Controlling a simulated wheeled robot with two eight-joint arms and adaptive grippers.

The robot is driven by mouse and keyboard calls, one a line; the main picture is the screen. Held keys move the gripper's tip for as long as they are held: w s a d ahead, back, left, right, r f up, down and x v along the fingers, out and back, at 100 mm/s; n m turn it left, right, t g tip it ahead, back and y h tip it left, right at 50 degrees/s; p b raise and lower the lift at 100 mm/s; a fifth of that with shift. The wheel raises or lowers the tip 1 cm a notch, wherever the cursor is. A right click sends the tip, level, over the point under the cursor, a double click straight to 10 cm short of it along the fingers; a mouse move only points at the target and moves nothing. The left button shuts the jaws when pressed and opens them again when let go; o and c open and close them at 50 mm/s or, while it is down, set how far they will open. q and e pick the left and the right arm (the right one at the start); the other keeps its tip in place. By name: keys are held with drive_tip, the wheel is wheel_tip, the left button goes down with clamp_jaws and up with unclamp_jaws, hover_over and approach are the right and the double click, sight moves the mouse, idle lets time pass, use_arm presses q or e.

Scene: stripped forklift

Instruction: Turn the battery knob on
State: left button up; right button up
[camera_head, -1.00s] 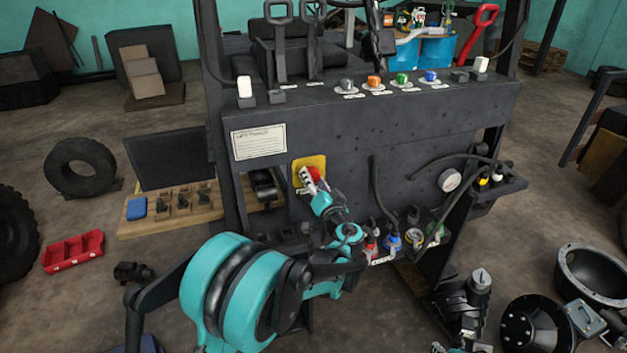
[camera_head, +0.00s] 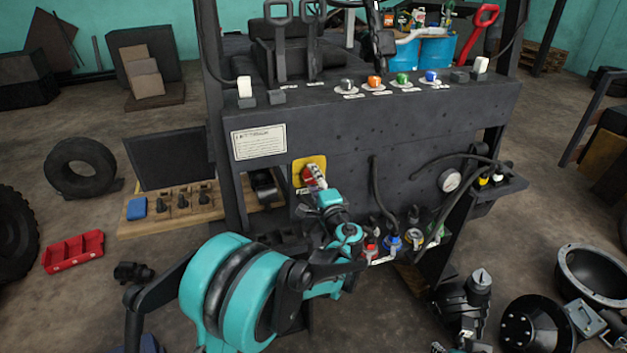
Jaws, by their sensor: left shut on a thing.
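The red battery knob (camera_head: 307,175) sits on a yellow plate (camera_head: 299,165) on the front of the dark forklift panel. My left gripper (camera_head: 317,176) is at the knob, its fingers shut on it, and covers much of the knob's right side. The teal wrist reaches up to it from below.
A row of coloured knobs (camera_head: 374,82) lines the panel's top. Hoses (camera_head: 379,190) and coloured caps (camera_head: 392,242) are right of my left wrist. A gauge (camera_head: 449,181) is further right. A wooden board with switches (camera_head: 180,206) is at the left.

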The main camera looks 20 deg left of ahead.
use_arm(q)
drive_tip(key=shift+m, duration=0.6)
drive_tip(key=o, duration=1.2)
drive_tip(key=shift+c, duration=0.2)
drive_tip(key=v, duration=1.2)
